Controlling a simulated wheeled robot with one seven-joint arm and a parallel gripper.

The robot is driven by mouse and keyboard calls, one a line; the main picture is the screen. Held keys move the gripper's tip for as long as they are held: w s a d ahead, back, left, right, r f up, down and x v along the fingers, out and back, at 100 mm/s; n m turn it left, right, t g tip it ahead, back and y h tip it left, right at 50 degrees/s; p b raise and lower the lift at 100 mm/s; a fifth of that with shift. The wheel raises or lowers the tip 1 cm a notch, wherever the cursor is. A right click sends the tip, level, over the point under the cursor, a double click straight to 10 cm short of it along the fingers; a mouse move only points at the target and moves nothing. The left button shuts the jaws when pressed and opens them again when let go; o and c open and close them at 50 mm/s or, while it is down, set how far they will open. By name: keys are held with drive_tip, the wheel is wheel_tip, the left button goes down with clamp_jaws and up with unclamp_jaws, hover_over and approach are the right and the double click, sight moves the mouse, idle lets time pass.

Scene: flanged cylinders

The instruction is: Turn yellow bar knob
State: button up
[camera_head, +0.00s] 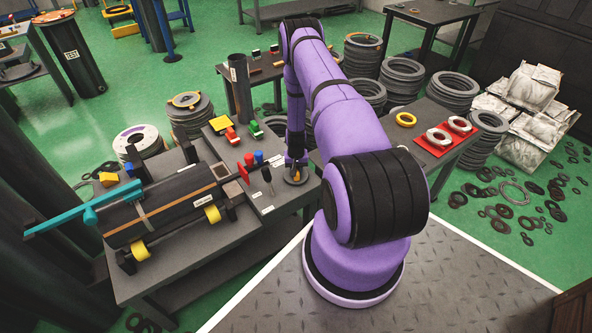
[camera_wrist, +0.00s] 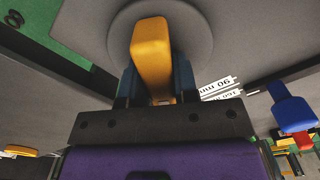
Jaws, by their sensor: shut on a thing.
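The yellow bar knob (camera_wrist: 151,48) stands out from a round grey disc (camera_wrist: 205,32) in the wrist view. My gripper (camera_wrist: 154,76) is shut on it, with one dark finger on each side of the bar. The lower end of the bar sits between the fingers, close to the black gripper body. In the head view the yellow knob (camera_head: 296,174) shows as a small patch under my gripper (camera_head: 295,165), at the right end of the dark bench panel. The arm comes down onto it from above, and most of the knob is hidden there.
A blue knob (camera_wrist: 291,108) stands right of my gripper. White labels (camera_wrist: 220,90) lie between them. Red, blue and black levers (camera_head: 258,158) stand just left of the gripper in the head view. A large dark cylinder (camera_head: 165,205) lies on the bench further left.

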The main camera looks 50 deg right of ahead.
idle(0.3)
drive_tip(key=o, duration=0.9)
wheel_tip(320, 180, up, 11)
drive_tip(key=shift+f, duration=0.1)
